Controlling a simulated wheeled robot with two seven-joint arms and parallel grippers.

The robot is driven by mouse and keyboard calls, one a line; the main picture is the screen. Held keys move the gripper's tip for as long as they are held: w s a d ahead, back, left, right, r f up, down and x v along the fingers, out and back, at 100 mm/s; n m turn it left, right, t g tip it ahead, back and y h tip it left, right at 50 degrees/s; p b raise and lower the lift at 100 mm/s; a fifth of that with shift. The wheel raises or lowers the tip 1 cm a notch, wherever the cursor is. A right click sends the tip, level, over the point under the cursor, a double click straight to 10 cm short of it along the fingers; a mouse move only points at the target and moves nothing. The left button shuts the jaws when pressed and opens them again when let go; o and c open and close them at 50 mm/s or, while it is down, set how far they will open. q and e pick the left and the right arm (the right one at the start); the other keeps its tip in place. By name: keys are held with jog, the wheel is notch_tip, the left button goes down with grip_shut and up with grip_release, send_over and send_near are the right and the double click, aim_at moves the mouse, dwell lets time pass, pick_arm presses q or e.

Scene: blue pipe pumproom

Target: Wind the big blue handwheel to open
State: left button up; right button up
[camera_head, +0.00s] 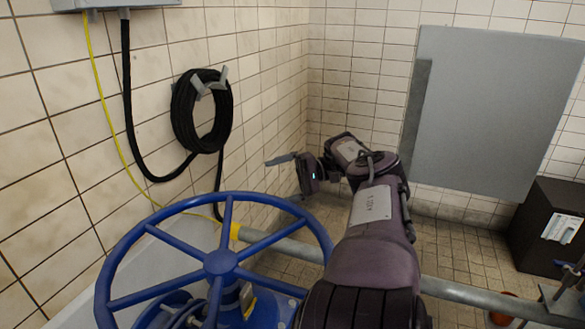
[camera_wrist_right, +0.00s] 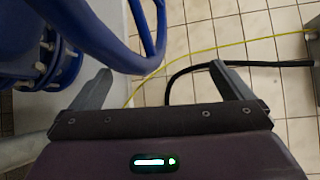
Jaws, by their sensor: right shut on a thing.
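The big blue handwheel (camera_head: 219,262) fills the lower left of the head view, a spoked ring lying nearly level. Part of its rim (camera_wrist_right: 158,45) crosses the upper left of the right wrist view. My right gripper (camera_head: 280,160) shows just past the far right side of the rim, its fingers pointing left. In the right wrist view its two fingers (camera_wrist_right: 165,78) stand apart, with tiles and cables seen between them. The rim passes near the left finger; I cannot tell whether they touch. My left gripper is not in view.
A grey pipe (camera_head: 460,290) runs low behind the wheel to the right. A coiled black hose (camera_head: 184,112) and a yellow cable (camera_head: 105,110) hang on the left wall. A grey panel (camera_head: 490,110) and a dark cabinet (camera_head: 535,225) stand at the right.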

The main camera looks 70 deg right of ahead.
jog(key=shift+s+d+r, duration=0.2)
jog(key=shift+d+r, duration=0.2)
jog(key=shift+r, duration=0.3)
jog(key=shift+c, duration=0.5)
jog(key=shift+s+d+b, duration=0.15)
jog(key=shift+s+b, duration=0.25)
jog(key=shift+b, duration=0.15)
jog(key=c, duration=0.6)
jog(key=s+b, duration=0.2)
jog(key=shift+d+r+b, duration=0.1)
jog(key=shift+d+b, duration=0.25)
jog(key=shift+d, duration=0.05)
